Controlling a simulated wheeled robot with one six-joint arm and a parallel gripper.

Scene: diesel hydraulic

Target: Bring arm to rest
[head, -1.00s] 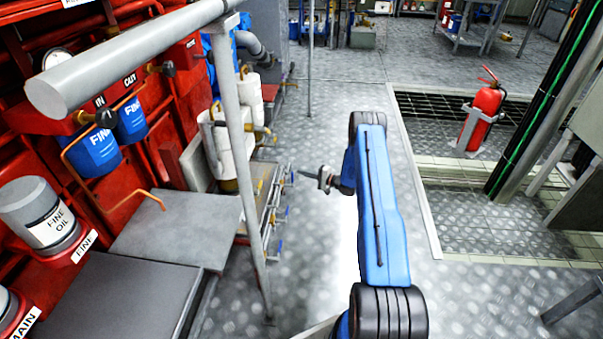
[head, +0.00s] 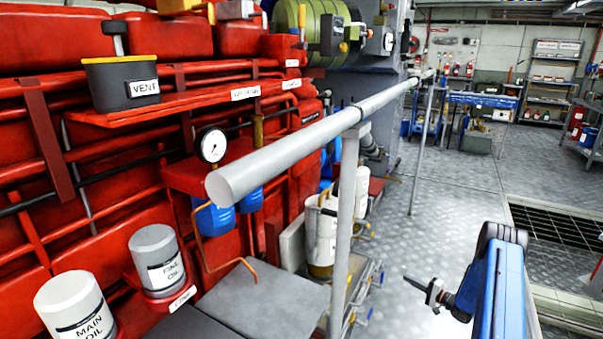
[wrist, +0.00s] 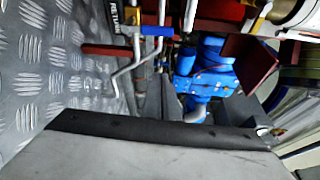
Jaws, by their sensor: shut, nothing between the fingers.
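My blue arm (head: 500,290) reaches up from the lower right of the head view, with its dark joint at the top. My gripper (head: 408,280) sticks out to the left from it. Its fingers look shut and empty, pointing left over the metal floor. It looks clear of the railing and the red machine. In the wrist view I cannot make out the fingers for certain; a large grey surface with a dark edge fills the bottom.
A grey railing (head: 300,142) with a post runs along the red machine (head: 100,190) on the left. Oil canisters (head: 156,258) and a grey step (head: 268,300) stand before it. Open metal floor (head: 450,215) lies behind my arm, with a dark grate (head: 560,228) at right.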

